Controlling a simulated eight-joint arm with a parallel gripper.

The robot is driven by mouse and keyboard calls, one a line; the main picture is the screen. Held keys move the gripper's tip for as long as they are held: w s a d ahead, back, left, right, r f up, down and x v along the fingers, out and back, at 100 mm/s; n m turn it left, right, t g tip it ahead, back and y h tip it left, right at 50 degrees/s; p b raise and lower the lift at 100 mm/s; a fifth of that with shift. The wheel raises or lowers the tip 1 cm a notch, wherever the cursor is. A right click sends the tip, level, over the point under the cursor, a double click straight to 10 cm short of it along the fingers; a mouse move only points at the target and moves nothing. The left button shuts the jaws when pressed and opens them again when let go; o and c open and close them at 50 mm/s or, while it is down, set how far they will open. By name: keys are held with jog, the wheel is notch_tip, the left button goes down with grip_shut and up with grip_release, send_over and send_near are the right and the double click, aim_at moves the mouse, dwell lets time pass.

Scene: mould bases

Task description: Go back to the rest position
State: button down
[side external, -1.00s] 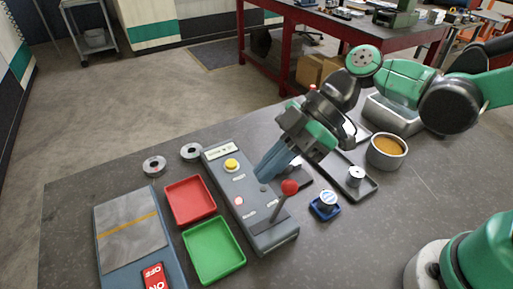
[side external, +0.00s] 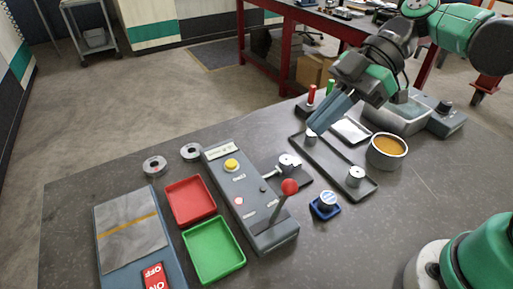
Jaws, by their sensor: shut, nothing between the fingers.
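My gripper (side external: 322,122) is in the upper right of the side view, with its blue-grey fingers pointing down and left. The fingers are shut and hold nothing. They appear over the far end of a dark tray (side external: 348,167); how high above it I cannot tell. My gripper is up and to the right of the grey control box (side external: 248,197), which has a yellow button (side external: 231,165) and a red-knobbed lever (side external: 289,187).
A red tray (side external: 190,200) and a green tray (side external: 214,249) lie left of the control box. The table's front middle is clear.

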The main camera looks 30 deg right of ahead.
jog(key=w+d+f+m+t+h, duration=0.1)
jog(key=d+f+m+t+h, duration=0.4)
jog(key=d+m+h, duration=0.4)
jog(key=m+t, duration=0.1)
jog(key=m, duration=0.5)
jog(key=shift+w+d+m+t+h, duration=0.2)
jog(key=shift+d+m+t+h, duration=0.1)
jog(key=shift+d+m, duration=0.1)
